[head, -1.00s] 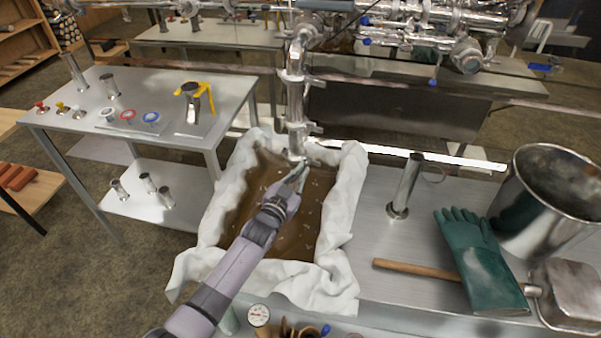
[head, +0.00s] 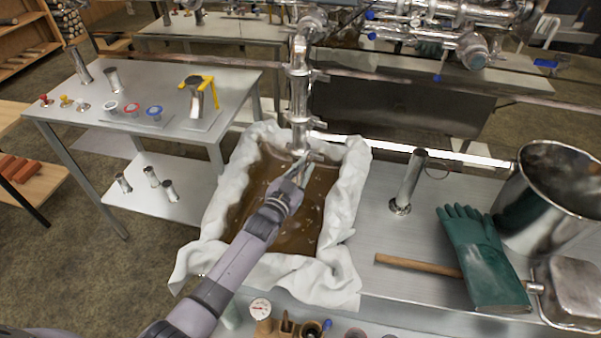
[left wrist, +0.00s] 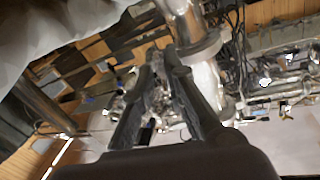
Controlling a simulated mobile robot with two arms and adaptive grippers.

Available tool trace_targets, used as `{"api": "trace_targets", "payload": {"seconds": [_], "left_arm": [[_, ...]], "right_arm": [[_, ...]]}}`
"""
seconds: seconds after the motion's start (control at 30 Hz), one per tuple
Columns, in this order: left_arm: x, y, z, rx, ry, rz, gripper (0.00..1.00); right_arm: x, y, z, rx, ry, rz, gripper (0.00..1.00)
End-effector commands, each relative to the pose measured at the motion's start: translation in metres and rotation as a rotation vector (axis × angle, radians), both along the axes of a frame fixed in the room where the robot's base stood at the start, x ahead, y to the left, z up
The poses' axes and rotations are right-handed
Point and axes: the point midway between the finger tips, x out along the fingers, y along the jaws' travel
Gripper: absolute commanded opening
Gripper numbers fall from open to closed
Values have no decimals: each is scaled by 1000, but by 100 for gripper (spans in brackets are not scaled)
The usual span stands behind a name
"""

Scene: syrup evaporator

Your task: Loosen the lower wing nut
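A vertical steel pipe (head: 299,95) hangs over a cloth-lined pan of brown liquid. An upper clamp (head: 298,71) and a lower clamp (head: 299,120) ring it. A small part sticking out right of the lower clamp may be the lower wing nut (head: 317,124); it is too small to be sure. My left gripper (head: 303,163) is by the pipe's bottom end, below the lower clamp, fingers pointing up. In the left wrist view its fingers (left wrist: 160,62) show a narrow gap beside the pipe (left wrist: 207,80); I see nothing clearly held. My right gripper is out of view.
White cloth (head: 340,215) drapes over the pan's rim. A steel side table (head: 190,75) is at left.

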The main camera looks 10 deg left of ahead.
Motion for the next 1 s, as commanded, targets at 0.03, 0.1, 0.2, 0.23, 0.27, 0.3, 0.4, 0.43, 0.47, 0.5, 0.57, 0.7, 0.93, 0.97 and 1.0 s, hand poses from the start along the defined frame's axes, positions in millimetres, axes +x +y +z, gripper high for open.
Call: {"api": "trace_targets", "payload": {"seconds": [0.03,0.1,0.2,0.23,0.27,0.3,0.4,0.43,0.47,0.5,0.57,0.7,0.93,0.97,1.0], "left_arm": [[-3,1,-1,0,1,0,12],[-10,3,-2,0,2,0,12],[-26,7,-2,2,3,1,12],[-32,9,-2,2,4,1,12],[-38,10,-2,2,4,1,12],[-47,12,-2,1,3,1,12],[-69,17,-2,2,3,0,12],[-75,19,-2,2,4,0,12],[-81,20,-2,1,4,0,12],[-88,22,-2,1,3,0,12],[-97,24,-1,1,3,0,12],[-111,28,-2,1,3,1,12],[-116,29,-1,0,2,0,12],[-116,29,-1,0,2,0,12],[-116,29,-1,0,2,0,12]], "right_arm": [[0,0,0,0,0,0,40],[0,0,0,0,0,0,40],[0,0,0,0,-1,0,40],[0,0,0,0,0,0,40],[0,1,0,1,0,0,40],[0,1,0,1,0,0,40],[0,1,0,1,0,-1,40],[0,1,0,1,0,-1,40],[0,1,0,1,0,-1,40],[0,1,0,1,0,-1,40],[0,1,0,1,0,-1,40],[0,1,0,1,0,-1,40],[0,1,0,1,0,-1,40],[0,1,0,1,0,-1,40],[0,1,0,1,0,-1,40]]}}
